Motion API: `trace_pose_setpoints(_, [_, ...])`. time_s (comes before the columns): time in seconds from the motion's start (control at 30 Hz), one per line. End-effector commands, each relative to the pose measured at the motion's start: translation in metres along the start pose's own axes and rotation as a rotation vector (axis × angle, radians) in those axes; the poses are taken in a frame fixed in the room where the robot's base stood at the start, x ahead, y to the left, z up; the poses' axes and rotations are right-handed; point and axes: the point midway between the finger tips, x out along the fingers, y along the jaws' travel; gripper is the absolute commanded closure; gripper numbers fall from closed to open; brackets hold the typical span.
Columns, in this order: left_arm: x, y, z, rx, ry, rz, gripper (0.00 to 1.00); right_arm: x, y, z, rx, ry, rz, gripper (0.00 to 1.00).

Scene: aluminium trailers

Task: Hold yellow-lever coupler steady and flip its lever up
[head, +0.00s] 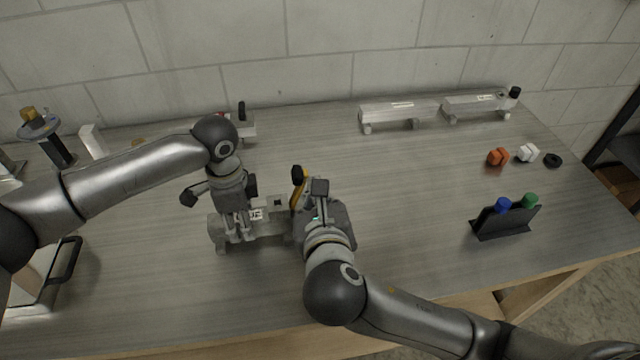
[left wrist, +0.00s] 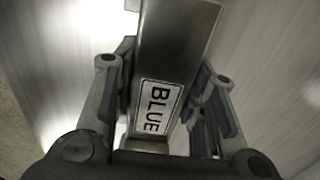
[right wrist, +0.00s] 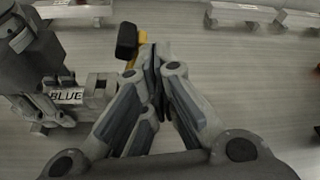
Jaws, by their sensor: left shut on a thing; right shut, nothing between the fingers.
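The grey aluminium trailer with the BLUE label (head: 272,231) stands near the table's middle. My left gripper (head: 238,234) is shut across its body beside the label; the left wrist view shows the fingers on both sides of the bar (left wrist: 178,45). The yellow lever (head: 302,185), with a black knob, rises at the coupler end, at the trailer's right. My right gripper (right wrist: 153,62) is shut and empty, its tips close beside the lever (right wrist: 142,38). The fingers partly hide the lever's base, and I cannot tell whether they touch it.
Two trailers (head: 400,111) stand at the back right, another (head: 246,128) behind my left arm. An orange knob (head: 497,157), a white piece (head: 528,153) and a black ring (head: 553,160) lie right. A black holder (head: 505,223) carries blue and green caps. The table's front middle is clear.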

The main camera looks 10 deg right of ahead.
Motion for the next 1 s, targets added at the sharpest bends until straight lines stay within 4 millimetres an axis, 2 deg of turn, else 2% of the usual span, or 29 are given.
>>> trace_pose_setpoints(0.2, [0.001,0.001,0.0,0.0,0.0,0.002,0.96,-0.043,0.013,-0.006,0.002,0.001,0.005,1.0])
trace_pose_setpoints(0.4, [0.001,0.001,0.0,0.0,0.0,0.002,0.96,-0.067,0.02,-0.01,0.001,0.001,0.002,1.0])
trace_pose_setpoints(0.53, [0.001,0.001,0.0,0.0,0.0,0.002,0.96,-0.073,0.021,-0.01,0.001,0.001,0.001,1.0])
trace_pose_setpoints(0.87, [0.001,0.001,0.0,0.0,0.001,0.002,0.96,-0.073,0.021,-0.01,0.001,0.001,0.0,1.0])
trace_pose_setpoints(0.9, [0.001,0.001,0.0,0.0,0.001,0.002,0.6,-0.073,0.021,-0.01,0.001,0.001,0.0,1.0])
trace_pose_setpoints(1.0, [0.001,0.001,0.0,0.0,0.001,0.001,0.47,-0.073,0.021,-0.01,0.001,0.001,0.0,1.0])
